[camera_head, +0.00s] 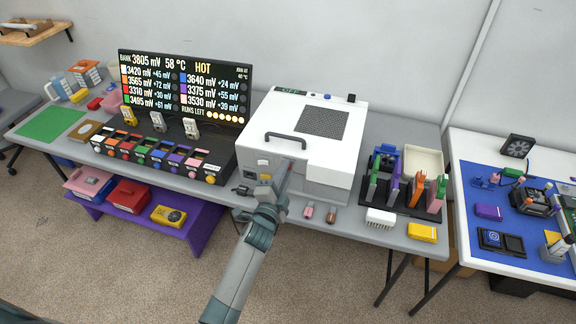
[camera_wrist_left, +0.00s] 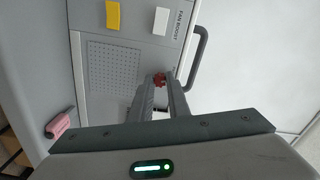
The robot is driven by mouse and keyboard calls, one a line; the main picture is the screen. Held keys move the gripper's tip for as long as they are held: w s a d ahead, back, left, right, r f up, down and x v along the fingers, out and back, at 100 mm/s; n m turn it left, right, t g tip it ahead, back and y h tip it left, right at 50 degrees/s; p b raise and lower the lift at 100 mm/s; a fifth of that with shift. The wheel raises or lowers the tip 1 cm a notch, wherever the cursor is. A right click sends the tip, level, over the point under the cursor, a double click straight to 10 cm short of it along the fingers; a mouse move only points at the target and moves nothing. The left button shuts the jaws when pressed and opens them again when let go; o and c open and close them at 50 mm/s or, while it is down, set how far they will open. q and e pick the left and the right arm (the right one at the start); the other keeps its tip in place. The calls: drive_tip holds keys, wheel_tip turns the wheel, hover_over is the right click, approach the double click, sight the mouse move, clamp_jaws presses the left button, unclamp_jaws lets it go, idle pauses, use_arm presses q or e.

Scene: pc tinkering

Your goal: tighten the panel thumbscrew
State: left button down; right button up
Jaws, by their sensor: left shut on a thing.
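The white PC case (camera_head: 262,125) stands in the middle of the table, with a dark handle and a square mesh on top. The red panel thumbscrew (camera_wrist_left: 158,79) shows on the case's front in the left wrist view. My left gripper (camera_head: 287,172) reaches up to the case front in the head view. In the left wrist view its fingers (camera_wrist_left: 160,88) are shut on the thumbscrew, one on each side. In the head view the arm and fingers hide most of the screw and part of the front panel. My right gripper is in neither view.
A black rack (camera_head: 430,207) of coloured cards stands to the right. A slot bank and lit display (camera_head: 187,85) stand left. The case handle (camera_wrist_left: 197,55) is close to my fingers.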

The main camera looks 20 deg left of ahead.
use_arm(q)
drive_tip(key=m, duration=0.3)
drive_tip(key=c, duration=1.8)
unclamp_jaws()
drive_tip(key=shift+s, duration=0.1)
drive_tip(key=s+p, duration=0.1)
drive_tip(key=s, duration=0.4)
drive_tip(key=shift+s+a, duration=0.1)
drive_tip(key=shift+s, duration=0.3)
drive_tip(key=shift+s, duration=0.1)
drive_tip(key=s+b, duration=0.4)
drive_tip(key=s, duration=1.3)
drive_tip(key=shift+a, duration=0.3)
